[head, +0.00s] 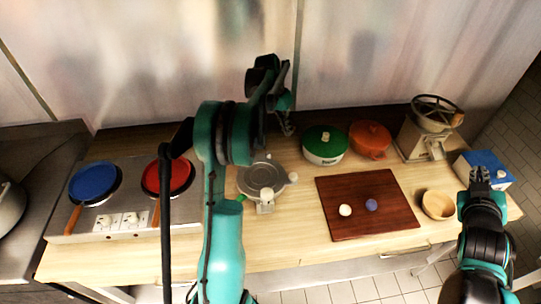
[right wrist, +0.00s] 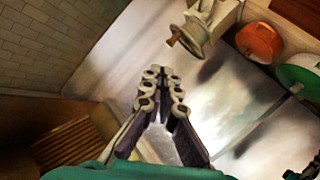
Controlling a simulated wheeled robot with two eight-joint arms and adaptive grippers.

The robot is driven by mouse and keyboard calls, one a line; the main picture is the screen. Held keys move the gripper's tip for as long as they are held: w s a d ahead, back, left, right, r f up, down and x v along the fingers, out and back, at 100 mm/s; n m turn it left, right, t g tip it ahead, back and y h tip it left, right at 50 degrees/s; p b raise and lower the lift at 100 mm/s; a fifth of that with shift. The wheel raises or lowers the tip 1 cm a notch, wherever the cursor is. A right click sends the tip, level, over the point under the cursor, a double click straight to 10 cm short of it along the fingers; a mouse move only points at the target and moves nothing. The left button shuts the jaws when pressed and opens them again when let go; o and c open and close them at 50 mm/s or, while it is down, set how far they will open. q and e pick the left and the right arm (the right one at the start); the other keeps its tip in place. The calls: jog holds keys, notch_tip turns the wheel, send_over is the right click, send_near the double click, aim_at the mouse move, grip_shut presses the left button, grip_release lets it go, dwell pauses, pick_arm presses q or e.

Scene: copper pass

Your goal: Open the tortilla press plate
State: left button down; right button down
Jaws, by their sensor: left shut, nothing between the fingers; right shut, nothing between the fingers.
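The tortilla press (head: 262,178) is a grey round metal plate with a pale hinge or handle part at its front, on the wooden counter in the middle of the head view. Its plate looks to lie flat. My left arm passes over its left edge and hides part of it. My left gripper (head: 287,127) is shut and empty, above and behind the press near the back wall, apart from it. My right gripper (head: 480,176) is shut and empty at the right end of the counter, far from the press; its fingers also show in the right wrist view (right wrist: 162,78).
A green pot (head: 324,146) and an orange pot (head: 370,140) stand right of the press. A dark red board (head: 345,215) holds a white ball and a blue ball. A wooden bowl (head: 437,205), a grinder (head: 422,145) and a blue box (head: 487,160) are further right. A stove with two pans is left.

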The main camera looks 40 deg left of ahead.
jog(key=w+a+r+n+t+y, duration=0.1)
jog(key=w+a+n+y, duration=0.25)
jog(key=a, duration=0.35)
jog(key=w+a+r+n+t+y, duration=0.2)
jog(key=w+a+n+y, duration=0.15)
jog(key=a, duration=0.35)
jog(key=s+a+f+n+g+y, duration=0.1)
jog(key=a+f+n+g+y, duration=0.15)
jog(key=a+n+y, duration=0.65)
jog(key=s+a+f+n+g+y, duration=0.5)
jog(key=s+a+f+n+g, duration=1.4)
jog(key=s+f+g, duration=0.15)
jog(key=s+a+r+t, duration=0.1)
jog(key=a+r, duration=0.2)
jog(key=a, duration=0.5)
jog(key=shift+s+a+r, duration=0.15)
jog(key=shift+s+a, duration=0.1)
jog(key=shift+a, duration=0.05)
pick_arm(q)
jog(key=c, duration=1.2)
grip_release()
